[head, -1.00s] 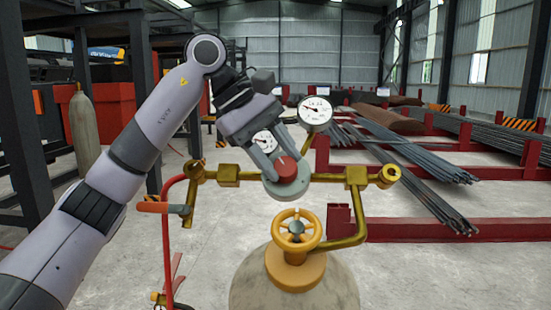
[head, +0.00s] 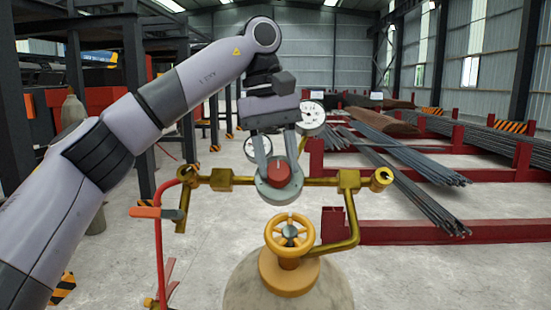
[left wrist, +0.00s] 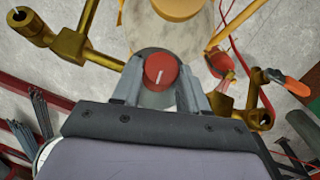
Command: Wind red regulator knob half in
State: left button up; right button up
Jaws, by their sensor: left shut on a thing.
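The red regulator knob (head: 279,172) sits on the front of the round grey-green regulator body (head: 280,193), between the brass pipe arms. A white mark shows on its face, also in the left wrist view (left wrist: 160,72). My left gripper (head: 279,165) reaches down from above, with one finger on each side of the knob, shut on it. In the left wrist view the two fingers (left wrist: 160,84) flank the knob. Two white-faced gauges stand behind, one at the upper right (head: 311,118) and one partly hidden by the fingers (head: 258,147). My right gripper is not in view.
A yellow valve handwheel (head: 290,235) tops the cylinder (head: 335,288) below the regulator. A red hose (head: 158,240) and an orange-handled torch valve (head: 150,212) hang at the left. Red racks with rebar bundles (head: 410,185) stand behind at the right.

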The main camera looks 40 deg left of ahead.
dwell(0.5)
pick_arm(q)
jog(key=o, duration=1.1)
jog(key=shift+c, duration=0.2)
jog(key=shift+s+a+r, duration=0.1)
jog(key=shift+a+r, duration=0.15)
jog(key=shift+r, duration=1.5)
jog(key=shift+a+r, duration=0.2)
jog(key=shift+r, duration=1.55)
